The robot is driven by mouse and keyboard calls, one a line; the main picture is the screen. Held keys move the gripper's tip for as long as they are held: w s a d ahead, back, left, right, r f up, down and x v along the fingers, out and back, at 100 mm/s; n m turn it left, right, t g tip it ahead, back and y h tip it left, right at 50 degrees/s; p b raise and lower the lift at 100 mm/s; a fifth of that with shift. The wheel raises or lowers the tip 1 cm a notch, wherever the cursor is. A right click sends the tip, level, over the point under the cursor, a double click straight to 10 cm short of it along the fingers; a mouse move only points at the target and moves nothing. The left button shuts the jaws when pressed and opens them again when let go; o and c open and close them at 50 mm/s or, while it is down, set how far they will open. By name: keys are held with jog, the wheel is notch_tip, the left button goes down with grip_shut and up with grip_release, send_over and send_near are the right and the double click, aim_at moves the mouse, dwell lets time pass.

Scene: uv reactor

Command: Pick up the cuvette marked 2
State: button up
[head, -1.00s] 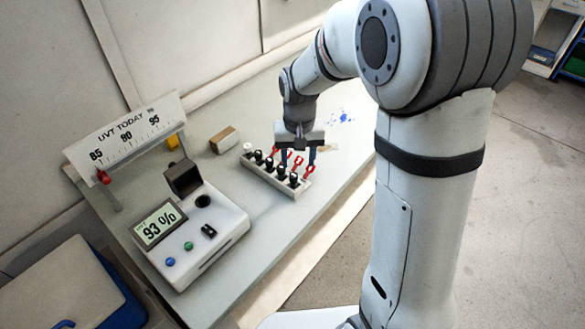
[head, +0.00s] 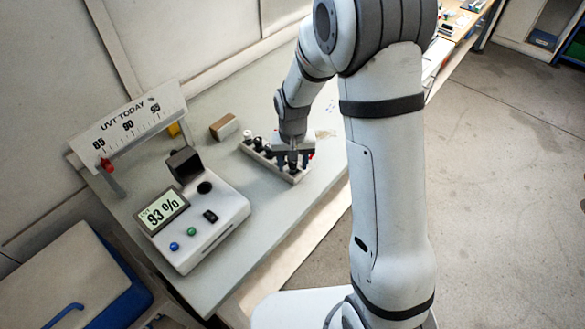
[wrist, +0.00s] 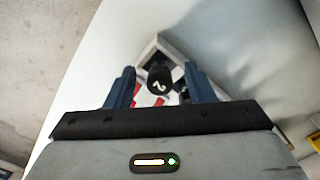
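The cuvette marked 2 (wrist: 160,80) has a black cap with a white 2 and stands in the white rack (wrist: 150,48). In the wrist view its cap sits between the two blue fingers of my gripper (wrist: 159,70). The fingers are open, with a gap visible on each side of the cap. In the head view my gripper (head: 293,160) is down over the right end of the rack (head: 250,154) and hides that cuvette there. Red and white parts show beside the cap in the wrist view.
Other capped cuvettes (head: 258,143) stand in the rack left of my gripper. A meter (head: 215,225) reading 93 % stands to the left, and a small brown block (head: 224,127) lies behind. The UVT TODAY scale (head: 128,127) stands at the far left. The table front is clear.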

jog(key=c, duration=1)
jog(key=shift+r, duration=0.1)
jog(key=shift+c, duration=0.2)
